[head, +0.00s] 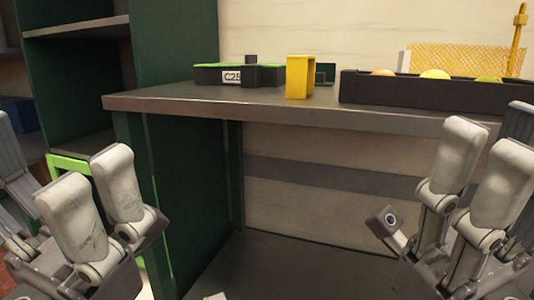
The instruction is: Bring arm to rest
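My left gripper (95,198) is at the lower left, in front of the table's left end. Its two pale finger pads stand apart with nothing between them, so it is open and empty. My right gripper (474,185) is at the lower right, below and in front of the table's front edge. Its pale pads are also apart, with nothing between them. Both grippers point upward and touch nothing that I can see. Several round fruits, orange to yellow, show their tops in a long black tray (420,95) on the table's right side.
The grey table (220,100) has its front edge across the view. On it stand a black and green box marked C25 (215,76) and a yellow block (299,77). A green shelf unit (80,60) stands at the left. The space under the table is open.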

